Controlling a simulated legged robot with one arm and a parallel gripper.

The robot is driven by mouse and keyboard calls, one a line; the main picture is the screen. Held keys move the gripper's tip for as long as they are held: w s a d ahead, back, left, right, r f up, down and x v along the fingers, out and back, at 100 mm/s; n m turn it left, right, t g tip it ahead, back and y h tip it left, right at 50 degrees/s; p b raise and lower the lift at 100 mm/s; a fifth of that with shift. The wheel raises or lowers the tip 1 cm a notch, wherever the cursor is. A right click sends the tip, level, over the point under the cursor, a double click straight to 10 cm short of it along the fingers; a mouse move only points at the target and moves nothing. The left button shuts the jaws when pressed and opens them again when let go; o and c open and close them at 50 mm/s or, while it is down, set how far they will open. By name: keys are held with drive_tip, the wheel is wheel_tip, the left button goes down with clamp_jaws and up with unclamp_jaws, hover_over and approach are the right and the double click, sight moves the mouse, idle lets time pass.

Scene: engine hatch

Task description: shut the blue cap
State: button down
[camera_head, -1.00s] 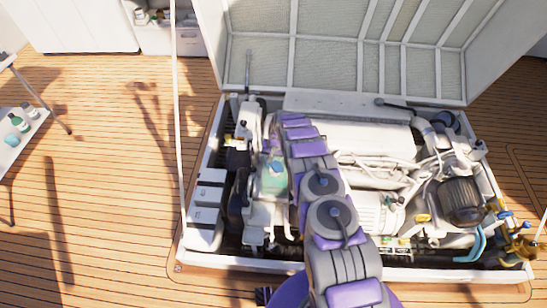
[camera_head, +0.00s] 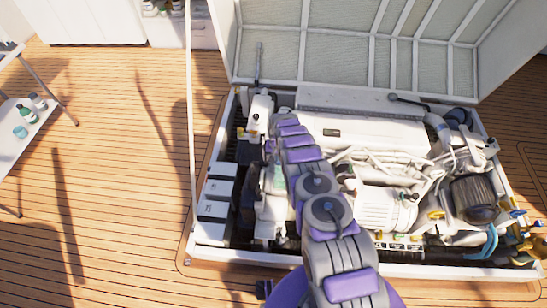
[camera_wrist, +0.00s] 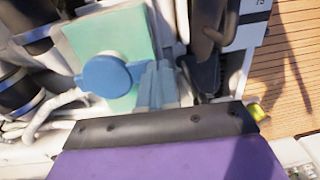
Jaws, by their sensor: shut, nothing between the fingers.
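The blue cap (camera_wrist: 108,76) is round with a short tab on its right side. In the wrist view it sits over the pale green tank (camera_wrist: 108,38); I cannot tell how tightly it is seated. My gripper (camera_wrist: 156,84) is shut and empty, its grey-blue fingers just right of the cap, close to the tab; I cannot tell whether they touch. In the head view a little of the green tank (camera_head: 279,180) shows left of my arm, and the cap is hidden behind the arm.
The engine (camera_head: 380,140) fills the open hatch around the tank, with pipes and hoses close by. The raised hatch lid (camera_head: 340,50) stands behind. White boxes (camera_head: 214,205) line the left side. The wooden deck (camera_head: 110,190) is clear at left; a table with bottles (camera_head: 25,120) stands at far left.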

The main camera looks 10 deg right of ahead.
drive_tip(key=shift+a+f, duration=0.15)
idle(0.4)
drive_tip(key=shift+s+d+f, duration=0.15)
drive_tip(key=shift+d, duration=0.25)
drive_tip(key=shift+s+d+f, duration=0.1)
drive_tip(key=shift+d+f, duration=0.05)
drive_tip(key=shift+d, duration=0.2)
drive_tip(key=shift+r, duration=0.1)
drive_tip(key=w+a+r+p, duration=0.1)
drive_tip(key=a+r, duration=0.2)
drive_tip(key=r, duration=0.3)
drive_tip(key=a+r+p, duration=0.2)
drive_tip(key=a+r, duration=0.2)
drive_tip(key=r, duration=0.2)
drive_tip(key=shift+w+a, duration=0.15)
drive_tip(key=shift+w, duration=0.25)
